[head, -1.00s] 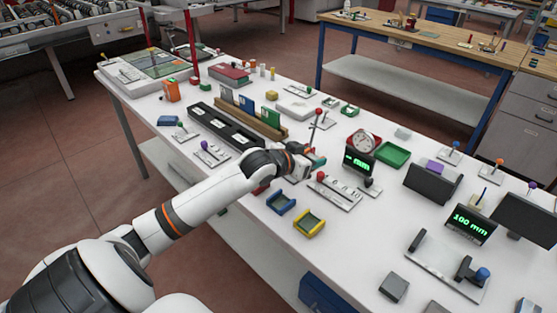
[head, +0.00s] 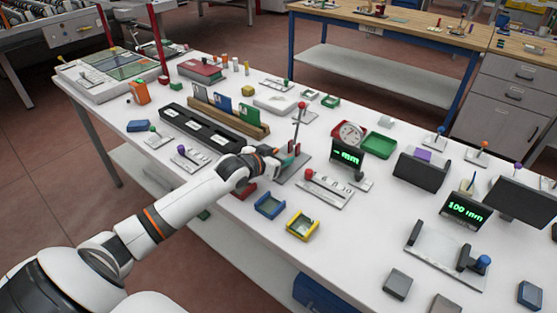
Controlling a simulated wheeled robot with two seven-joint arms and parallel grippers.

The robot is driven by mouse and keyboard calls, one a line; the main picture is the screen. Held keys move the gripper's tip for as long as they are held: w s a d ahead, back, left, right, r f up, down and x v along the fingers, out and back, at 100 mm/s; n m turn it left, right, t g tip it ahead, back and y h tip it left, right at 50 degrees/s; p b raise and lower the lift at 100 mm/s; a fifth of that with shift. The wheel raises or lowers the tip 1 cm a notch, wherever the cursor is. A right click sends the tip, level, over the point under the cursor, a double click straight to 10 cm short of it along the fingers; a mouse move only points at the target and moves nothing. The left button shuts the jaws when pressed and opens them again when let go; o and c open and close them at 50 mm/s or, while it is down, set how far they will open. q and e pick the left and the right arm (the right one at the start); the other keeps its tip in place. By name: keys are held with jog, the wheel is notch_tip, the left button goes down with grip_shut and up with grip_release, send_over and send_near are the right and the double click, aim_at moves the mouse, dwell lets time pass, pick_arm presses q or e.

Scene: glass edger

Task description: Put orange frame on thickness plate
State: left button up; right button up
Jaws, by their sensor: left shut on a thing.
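My left gripper (head: 289,159) reaches over the middle of the white table, beside the grey base of the stand (head: 301,130) with a red ball on top. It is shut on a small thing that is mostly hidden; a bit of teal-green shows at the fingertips. I cannot make out an orange frame for sure. A small orange upright object (head: 138,93) stands at the far left of the table. No plate is labelled; a small plate (head: 363,184) lies in front of the "-- mm" display (head: 347,155). My right gripper is not in view.
A blue frame (head: 270,205) and a yellow frame (head: 302,225) lie near the front edge. A silver plate with red knob (head: 327,190) is right of the gripper. A long black tray (head: 212,133) lies behind the arm. The "100 mm" display (head: 464,210) stands at right.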

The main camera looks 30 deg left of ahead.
pick_arm(q)
jog(key=shift+f, duration=0.8)
jog(key=o, duration=1)
jog(key=shift+r, duration=0.15)
jog(key=v, duration=1.2)
jog(key=shift+d, duration=0.1)
